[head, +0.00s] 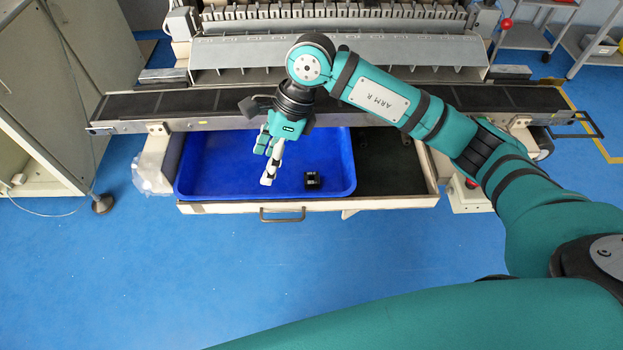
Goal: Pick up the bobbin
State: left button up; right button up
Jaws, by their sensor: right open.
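The bobbin (312,180) looks like a small dark, boxy piece lying in the blue tray (210,189), right of the tray's middle. My right gripper (265,168) hangs over the tray, to the left of the bobbin and apart from it. Its fingers are open with nothing between them, and they point down toward the tray floor. Its height above the floor is hard to judge from this view. My left gripper is not in view.
The blue tray sits in an open drawer with a handle (282,214) on its front. The drawer's right part (390,170) is dark and looks mostly bare. A long dark belt rail (200,103) and the winder (240,52) stand behind. A grey cabinet (40,90) is at left.

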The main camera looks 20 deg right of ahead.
jog(key=w+d+h, duration=0.3)
jog(key=d+h, duration=0.2)
jog(key=d, duration=0.5)
jog(key=p, duration=0.3)
send_over(312, 178)
jog(key=s, duration=0.1)
jog(key=shift+t, duration=0.3)
notch_tip(312, 178, down, 11)
jog(key=shift+s, duration=0.1)
jog(key=shift+a+f+p, duration=0.1)
jog(key=shift+f+p, duration=0.2)
jog(key=shift+f, duration=0.3)
jog(key=f, duration=0.3)
jog(key=f+p, duration=0.1)
jog(key=shift+w+f, duration=0.15)
jog(key=shift+w, duration=0.15)
jog(key=shift+c, duration=0.4)
jog(key=c, duration=0.8)
